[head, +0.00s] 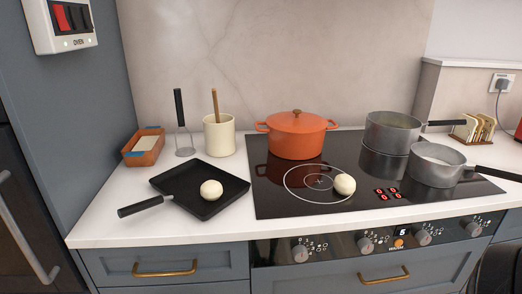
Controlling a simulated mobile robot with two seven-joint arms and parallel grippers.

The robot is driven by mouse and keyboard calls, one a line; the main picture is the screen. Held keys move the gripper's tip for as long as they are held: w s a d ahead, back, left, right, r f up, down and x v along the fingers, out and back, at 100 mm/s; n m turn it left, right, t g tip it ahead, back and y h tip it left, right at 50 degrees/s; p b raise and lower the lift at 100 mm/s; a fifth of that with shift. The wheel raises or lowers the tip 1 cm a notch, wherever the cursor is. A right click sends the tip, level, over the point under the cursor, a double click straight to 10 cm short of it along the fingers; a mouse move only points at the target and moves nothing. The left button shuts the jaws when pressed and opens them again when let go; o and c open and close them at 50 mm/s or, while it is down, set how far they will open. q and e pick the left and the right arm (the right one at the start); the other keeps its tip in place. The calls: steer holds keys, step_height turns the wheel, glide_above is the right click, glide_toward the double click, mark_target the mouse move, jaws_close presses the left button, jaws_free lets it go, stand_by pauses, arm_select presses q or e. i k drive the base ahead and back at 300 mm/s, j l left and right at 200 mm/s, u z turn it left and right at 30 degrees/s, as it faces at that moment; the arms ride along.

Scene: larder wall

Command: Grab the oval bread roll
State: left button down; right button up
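Two pale, cream-coloured rounded pieces that look like rolls or dough balls are in the head view. One pale roll (211,190) rests in the square black pan (181,186) on the counter at the left. The other pale roll (344,184) lies on the black glass hob (275,202), near the white ring marking. Both look nearly round; I cannot tell which is the oval one. Neither of my grippers is in view.
An orange lidded pot (297,136) and two grey saucepans (392,132) (436,166) stand on the hob. A utensil crock (219,136), a spatula (184,136) and a terracotta dish (143,150) stand behind the pan. The front-left counter (120,226) is clear.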

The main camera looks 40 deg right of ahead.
mark_target(344, 184)
steer(key=z, duration=1.8)
